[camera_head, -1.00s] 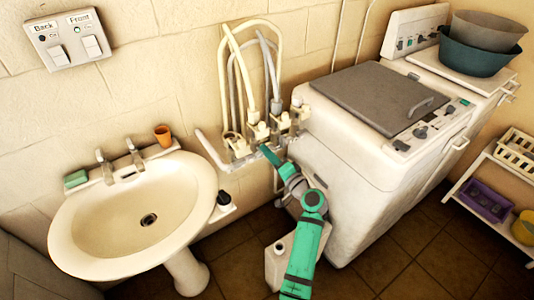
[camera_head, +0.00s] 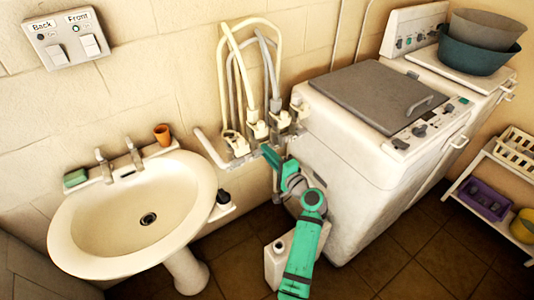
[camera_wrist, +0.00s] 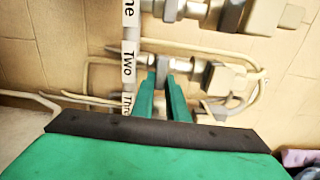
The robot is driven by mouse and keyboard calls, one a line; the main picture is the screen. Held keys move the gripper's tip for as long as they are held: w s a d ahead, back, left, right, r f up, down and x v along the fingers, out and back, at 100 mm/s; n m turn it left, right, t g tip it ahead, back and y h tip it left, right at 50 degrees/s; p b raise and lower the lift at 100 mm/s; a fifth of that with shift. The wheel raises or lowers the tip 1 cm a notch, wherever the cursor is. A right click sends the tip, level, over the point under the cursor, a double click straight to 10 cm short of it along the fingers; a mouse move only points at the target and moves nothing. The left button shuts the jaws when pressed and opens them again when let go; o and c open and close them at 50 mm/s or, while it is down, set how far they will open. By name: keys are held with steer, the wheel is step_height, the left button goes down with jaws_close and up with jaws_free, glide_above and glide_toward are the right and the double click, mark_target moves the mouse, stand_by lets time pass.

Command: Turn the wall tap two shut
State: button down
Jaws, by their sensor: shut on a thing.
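Wall tap two (camera_wrist: 148,61) is in the middle of the wrist view, on a pale pipe beside the label "Two" (camera_wrist: 128,62). My gripper (camera_wrist: 165,76) has its two green fingers on either side of a narrow part of this tap, shut on its handle. The handle is mostly hidden between the fingers. In the head view my gripper (camera_head: 268,153) reaches in at the row of taps from below right, and which tap it holds cannot be told there.
Tap one (camera_wrist: 185,10) is close above in the wrist view, and the label "Three" (camera_wrist: 127,103) is below. Hoses (camera_head: 252,80) loop up from the taps. A washing machine (camera_head: 340,190) stands close at right, a washbasin (camera_head: 185,205) at left. A white canister (camera_head: 273,268) is below.

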steer(key=shift+f, duration=0.15)
steer(key=c, duration=1.7)
jaws_free()
steer(key=shift+c, duration=0.2)
steer(key=shift+s, duration=0.1)
steer(key=v, duration=1)
steer(key=shift+s+d, duration=0.2)
steer(key=shift+s, duration=0.15)
